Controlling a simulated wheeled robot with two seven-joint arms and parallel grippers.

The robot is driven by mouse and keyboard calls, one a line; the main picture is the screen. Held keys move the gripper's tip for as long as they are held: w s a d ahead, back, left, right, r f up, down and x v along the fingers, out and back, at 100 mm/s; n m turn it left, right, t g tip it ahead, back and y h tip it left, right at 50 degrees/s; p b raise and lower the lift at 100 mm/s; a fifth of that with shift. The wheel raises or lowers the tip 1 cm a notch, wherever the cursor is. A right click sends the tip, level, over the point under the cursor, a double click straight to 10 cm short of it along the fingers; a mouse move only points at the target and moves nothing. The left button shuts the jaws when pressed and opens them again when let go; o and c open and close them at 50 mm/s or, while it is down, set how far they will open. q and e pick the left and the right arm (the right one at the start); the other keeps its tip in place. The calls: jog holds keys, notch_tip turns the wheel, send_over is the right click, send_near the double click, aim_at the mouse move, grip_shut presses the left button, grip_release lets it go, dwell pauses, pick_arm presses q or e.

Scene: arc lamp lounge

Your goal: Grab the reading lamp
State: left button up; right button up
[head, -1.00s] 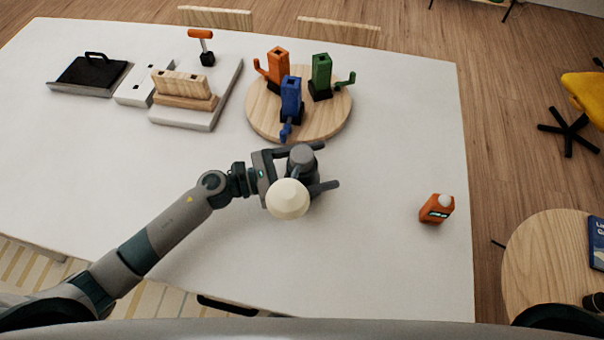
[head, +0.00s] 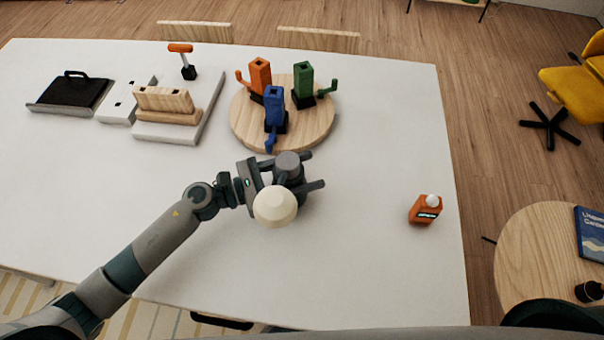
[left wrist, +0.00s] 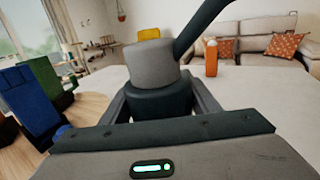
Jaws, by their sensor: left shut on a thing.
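The reading lamp has a cream, rounded head (head: 275,206) and a grey cylindrical body (head: 287,163). It stands on the white table, in front of the round wooden board. My left gripper (head: 306,172) is shut on the lamp, with its fingers on either side of the body. In the left wrist view the lamp's grey body (left wrist: 153,64) and dark lower part (left wrist: 160,103) sit between the fingers, and a dark arm rises to the upper right. The lamp's foot is mostly hidden in the head view. My right gripper is not in view.
An orange bottle (head: 425,210) stands at the right. The table's front middle is clear.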

pick_arm(q)
notch_tip(320, 180, up, 9)
jog(key=shift+r, duration=0.15)
dwell(0.4)
jog(key=shift+s, duration=0.15)
dwell(0.3)
